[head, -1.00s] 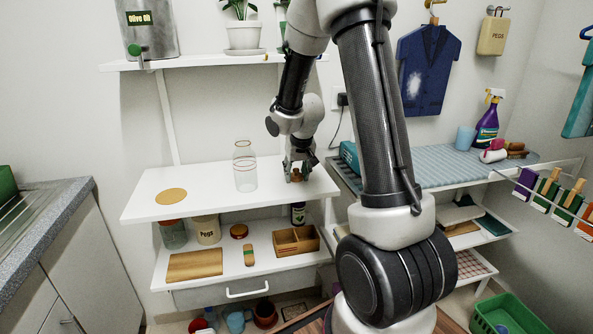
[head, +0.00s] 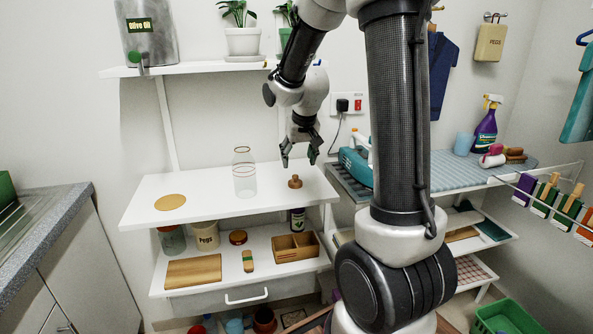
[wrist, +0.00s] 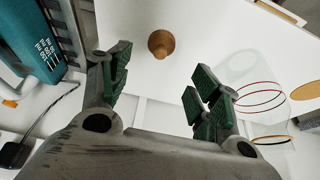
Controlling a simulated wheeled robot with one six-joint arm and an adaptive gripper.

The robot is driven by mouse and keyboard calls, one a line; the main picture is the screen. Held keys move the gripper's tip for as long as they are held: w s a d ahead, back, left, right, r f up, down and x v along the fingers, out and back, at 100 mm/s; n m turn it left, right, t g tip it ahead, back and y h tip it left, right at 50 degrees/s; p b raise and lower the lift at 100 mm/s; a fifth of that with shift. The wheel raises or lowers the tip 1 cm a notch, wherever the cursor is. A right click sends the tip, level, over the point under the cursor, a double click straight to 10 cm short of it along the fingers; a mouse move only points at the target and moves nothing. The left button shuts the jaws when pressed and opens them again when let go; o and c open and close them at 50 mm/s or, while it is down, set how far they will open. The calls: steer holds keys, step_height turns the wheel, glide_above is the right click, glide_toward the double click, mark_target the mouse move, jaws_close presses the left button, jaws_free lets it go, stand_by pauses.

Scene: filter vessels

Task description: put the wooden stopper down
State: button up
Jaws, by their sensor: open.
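The wooden stopper (head: 295,182) stands on the white upper shelf (head: 215,198), to the right of the clear glass vessel. It also shows in the wrist view (wrist: 161,43), beyond and between my fingertips, with nothing touching it. My gripper (head: 299,159) is open and empty, held above the stopper with a clear gap. In the wrist view my two green-padded fingers (wrist: 160,85) are spread wide apart.
The glass vessel (head: 244,173) with red rings stands left of the stopper. A round cork mat (head: 170,202) lies further left on the shelf. A teal iron (head: 355,165) is to the right. The lower shelf holds jars and a wooden divided box (head: 296,247).

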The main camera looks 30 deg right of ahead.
steer(key=s+a+r+n, duration=0.1)
steer(key=s+a+r, duration=0.2)
steer(key=s+r, duration=0.85)
steer(key=s+a+n, duration=0.1)
steer(key=s, duration=0.7)
steer(key=s+a+f+n+y, duration=0.1)
steer(key=s+a, duration=0.1)
steer(key=s, duration=0.6)
steer(key=shift+f, duration=0.3)
